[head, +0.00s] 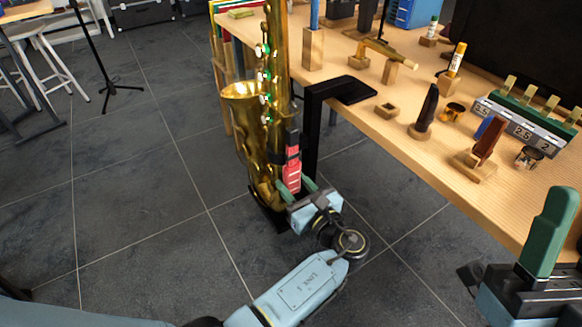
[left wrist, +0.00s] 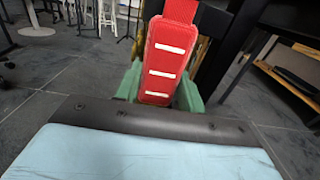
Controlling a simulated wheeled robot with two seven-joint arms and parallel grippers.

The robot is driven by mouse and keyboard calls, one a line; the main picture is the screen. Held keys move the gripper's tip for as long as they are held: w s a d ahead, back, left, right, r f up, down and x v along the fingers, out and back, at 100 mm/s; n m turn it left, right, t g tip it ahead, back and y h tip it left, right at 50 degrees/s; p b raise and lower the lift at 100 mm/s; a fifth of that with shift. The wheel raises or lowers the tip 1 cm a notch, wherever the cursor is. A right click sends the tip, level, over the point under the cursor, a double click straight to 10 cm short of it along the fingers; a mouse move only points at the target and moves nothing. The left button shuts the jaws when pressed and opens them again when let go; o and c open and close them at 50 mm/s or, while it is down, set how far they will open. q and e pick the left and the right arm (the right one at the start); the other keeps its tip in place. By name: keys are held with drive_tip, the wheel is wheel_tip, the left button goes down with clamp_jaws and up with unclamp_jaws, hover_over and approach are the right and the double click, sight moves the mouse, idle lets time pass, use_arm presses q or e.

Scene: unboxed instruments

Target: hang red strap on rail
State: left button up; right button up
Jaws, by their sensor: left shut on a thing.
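The red strap (head: 291,176) with white bars is between the green fingers of my left gripper (head: 297,190), in front of the lower saxophone. In the left wrist view, the strap's wide padded part (left wrist: 167,58) stands upright between the fingers (left wrist: 160,88), with a narrower red band above it. A black bracket (head: 340,90) lies on the table edge, its post going down close behind the strap; I cannot tell whether this is the rail. My right gripper (head: 550,232) is at the lower right; its finger gap does not show.
The brass saxophone (head: 272,85) stands upright beside the table, very near my left gripper. The wooden table (head: 400,130) carries wooden stands, a grey-green counter box (head: 525,122) and small items. Open dark floor (head: 140,200) lies to the left.

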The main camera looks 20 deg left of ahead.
use_arm(q)
drive_tip(key=shift+r, duration=0.3)
drive_tip(key=p+v, duration=0.2)
drive_tip(key=v, duration=0.5)
idle(0.8)
